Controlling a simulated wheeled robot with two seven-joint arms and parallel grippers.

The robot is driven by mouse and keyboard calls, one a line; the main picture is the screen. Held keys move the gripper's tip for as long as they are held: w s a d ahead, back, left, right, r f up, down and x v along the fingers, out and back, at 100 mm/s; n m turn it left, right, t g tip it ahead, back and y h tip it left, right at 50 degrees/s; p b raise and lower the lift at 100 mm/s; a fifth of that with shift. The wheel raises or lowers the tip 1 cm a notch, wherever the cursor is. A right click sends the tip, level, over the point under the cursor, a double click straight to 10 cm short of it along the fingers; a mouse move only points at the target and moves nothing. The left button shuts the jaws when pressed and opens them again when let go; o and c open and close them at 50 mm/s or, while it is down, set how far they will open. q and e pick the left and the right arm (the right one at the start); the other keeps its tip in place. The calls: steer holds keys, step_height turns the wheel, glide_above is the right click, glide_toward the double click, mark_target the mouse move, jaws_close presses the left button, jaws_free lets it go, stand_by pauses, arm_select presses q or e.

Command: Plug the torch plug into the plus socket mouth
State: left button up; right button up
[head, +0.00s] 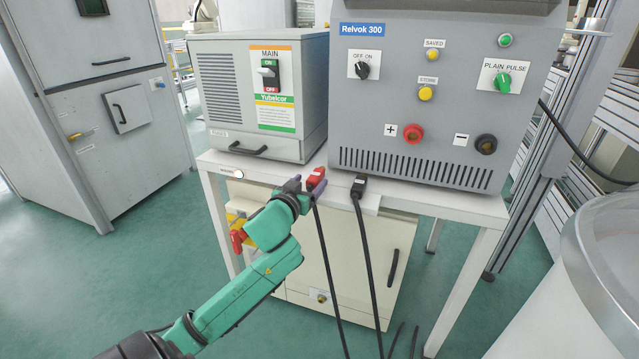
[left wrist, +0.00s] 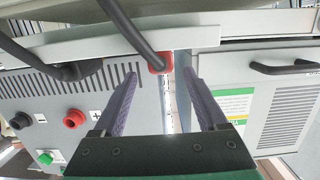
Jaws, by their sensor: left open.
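A red plug (head: 316,178) on a black cable lies at the front edge of the white table, left of a black plug (head: 358,184). No label shows which is the torch plug. The red plus socket (head: 413,133) is on the grey Relvok 300 front, beside the "+" label, and looks empty. It also shows in the left wrist view (left wrist: 74,119). My left gripper (head: 306,186) is at the red plug, fingers apart. In the left wrist view the red plug (left wrist: 160,63) appears between the two fingertips (left wrist: 161,74), with gaps on both sides. My right gripper is not in view.
The black minus socket (head: 486,144) is right of the plus socket. The Yubelcor box (head: 262,95) stands left of the Relvok unit on the table (head: 455,205). Black cables (head: 368,270) hang over the table's front edge. A large pale cylinder (head: 590,270) is at right.

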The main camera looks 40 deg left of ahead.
mark_target(315, 175)
arm_select(q)
steer(key=x, duration=0.6)
steer(key=shift+a+b, duration=0.15)
steer(key=shift+b, duration=0.25)
jaws_close()
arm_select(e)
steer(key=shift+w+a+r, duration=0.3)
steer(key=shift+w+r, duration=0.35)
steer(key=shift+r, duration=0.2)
arm_select(q)
steer(key=shift+r, duration=0.15)
